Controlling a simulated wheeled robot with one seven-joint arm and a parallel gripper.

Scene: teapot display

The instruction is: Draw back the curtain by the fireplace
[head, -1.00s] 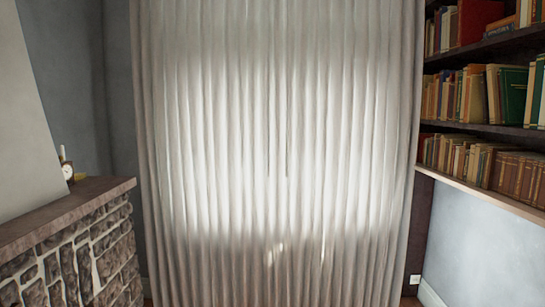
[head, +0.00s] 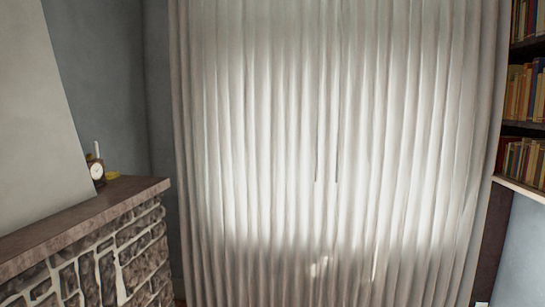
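A pale grey-white curtain (head: 270,150) hangs in many vertical folds and fills the middle and right of the head view. It is drawn across, and bright light shows through its centre. Two thin dark vertical lines show near its middle. The window behind it is hidden. The stone fireplace (head: 115,265) with its brown mantel (head: 75,222) stands at the lower left, left of the curtain. My gripper is not in view.
A small clock (head: 97,171) stands on the mantel with a white candle-like object behind it. Bookshelves (head: 525,120) with several books line the right wall. A grey wall strip lies between fireplace and curtain. Little floor shows.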

